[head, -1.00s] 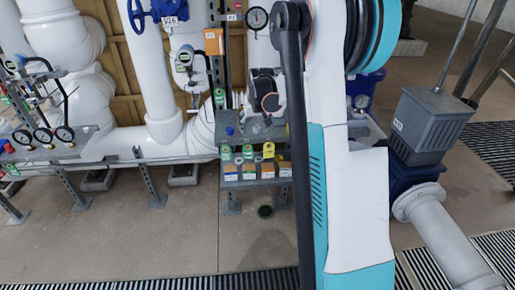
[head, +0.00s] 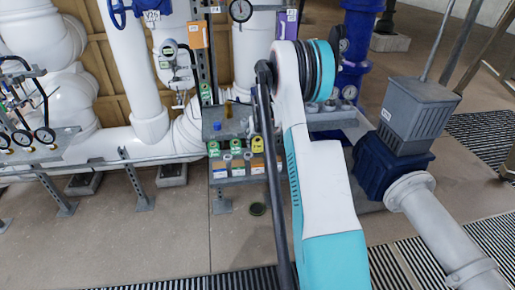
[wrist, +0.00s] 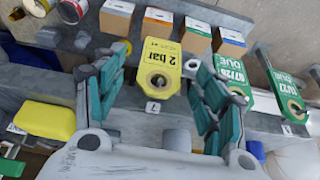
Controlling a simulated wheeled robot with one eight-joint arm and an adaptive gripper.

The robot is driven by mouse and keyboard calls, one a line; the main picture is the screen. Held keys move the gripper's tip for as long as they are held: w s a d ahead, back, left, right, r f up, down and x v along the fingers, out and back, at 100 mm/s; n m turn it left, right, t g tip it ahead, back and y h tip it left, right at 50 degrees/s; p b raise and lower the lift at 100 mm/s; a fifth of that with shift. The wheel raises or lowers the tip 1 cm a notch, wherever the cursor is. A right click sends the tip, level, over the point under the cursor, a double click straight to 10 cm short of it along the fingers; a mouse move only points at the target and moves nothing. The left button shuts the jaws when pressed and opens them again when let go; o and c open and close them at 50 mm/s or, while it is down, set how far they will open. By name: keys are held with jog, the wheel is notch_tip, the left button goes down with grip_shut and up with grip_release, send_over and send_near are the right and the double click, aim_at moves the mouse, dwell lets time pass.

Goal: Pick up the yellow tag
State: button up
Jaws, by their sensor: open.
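The yellow tag (wrist: 161,66), printed "2 bar", lies in the middle of the wrist view with a round hole near its lower end. A small label marked 7 sits just below it. In the head view, the yellow tag (head: 257,144) shows at the right of a small grey shelf (head: 228,129). My gripper (wrist: 158,70) is open in the wrist view, one finger on each side of the tag. Nothing is clearly held. I cannot tell whether the fingers touch the tag. In the head view my arm hides the gripper.
Green tags (wrist: 236,84) (wrist: 286,92) hang close to the right finger. Small boxes (wrist: 157,27) stand in a row beyond the tag. A yellow object (wrist: 45,120) lies left of my gripper. White pipes (head: 148,90) and a blue-based pump (head: 390,165) flank the shelf.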

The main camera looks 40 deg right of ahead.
aim_at(258, 145)
jog(key=shift+b+x, duration=1.3)
jog(key=shift+x, duration=1.45)
jog(key=shift+s+a, duration=0.1)
jog(key=shift+a, duration=0.05)
jog(key=c, duration=0.8)
